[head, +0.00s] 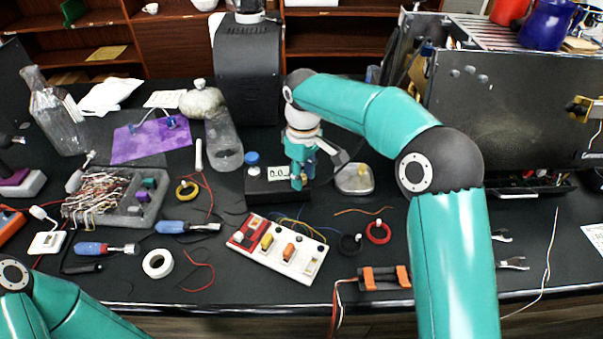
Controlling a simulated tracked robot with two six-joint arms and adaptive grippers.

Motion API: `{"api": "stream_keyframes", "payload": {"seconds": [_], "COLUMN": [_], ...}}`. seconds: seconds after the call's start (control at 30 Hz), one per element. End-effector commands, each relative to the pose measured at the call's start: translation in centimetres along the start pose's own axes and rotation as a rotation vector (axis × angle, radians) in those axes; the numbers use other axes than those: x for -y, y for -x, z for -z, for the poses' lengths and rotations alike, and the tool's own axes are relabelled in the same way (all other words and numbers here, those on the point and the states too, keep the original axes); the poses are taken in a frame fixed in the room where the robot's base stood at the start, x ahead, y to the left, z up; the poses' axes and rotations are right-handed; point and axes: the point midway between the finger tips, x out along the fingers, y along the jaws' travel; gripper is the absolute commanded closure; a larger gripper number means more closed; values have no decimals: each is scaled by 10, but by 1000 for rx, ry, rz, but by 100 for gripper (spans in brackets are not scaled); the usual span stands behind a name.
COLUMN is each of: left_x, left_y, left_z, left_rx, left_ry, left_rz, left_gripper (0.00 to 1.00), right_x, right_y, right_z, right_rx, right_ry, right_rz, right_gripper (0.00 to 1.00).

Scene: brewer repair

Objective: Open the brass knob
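A brass-coloured fitting (583,108) sticks out of the side of the large dark metal housing (505,100) at the right edge; I cannot tell whether it is turned open or closed. My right gripper (299,180) points down in the middle, just over or in front of the right end of a small black meter box (262,188), well to the left of the brass fitting. Its fingertips are small and partly overlap the box, so I cannot tell if they are open or hold anything. My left arm shows only at the bottom left corner; its gripper is out of view.
A red and white switch board (280,249), blue screwdrivers (105,249), a tape roll (157,263) and wires crowd the front bench. A dark upright machine (248,75) stands behind. A round metal tin (354,180) sits right of my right gripper.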

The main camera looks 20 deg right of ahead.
Motion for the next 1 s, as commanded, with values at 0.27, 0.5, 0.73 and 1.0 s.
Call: {"api": "stream_keyframes", "payload": {"seconds": [0.27, 0.5, 0.73, 1.0], "left_x": [0, 0, 0, 0], "left_y": [0, 1, 1, 0], "left_z": [0, 0, 0, 0], "left_rx": [0, 0, 0, 0], "left_ry": [0, 0, 0, 0], "left_rz": [0, 0, 0, 0], "left_gripper": [60, 60, 60, 60], "right_x": [-1, -2, -1, -1], "right_y": [1, 12, 51, 100], "right_z": [1, 2, 2, 2], "right_rx": [-4, -6, -7, -3], "right_ry": [-1, -2, -2, -1], "right_rz": [-4, -5, -6, -3], "right_gripper": [53, 53, 53, 53]}}
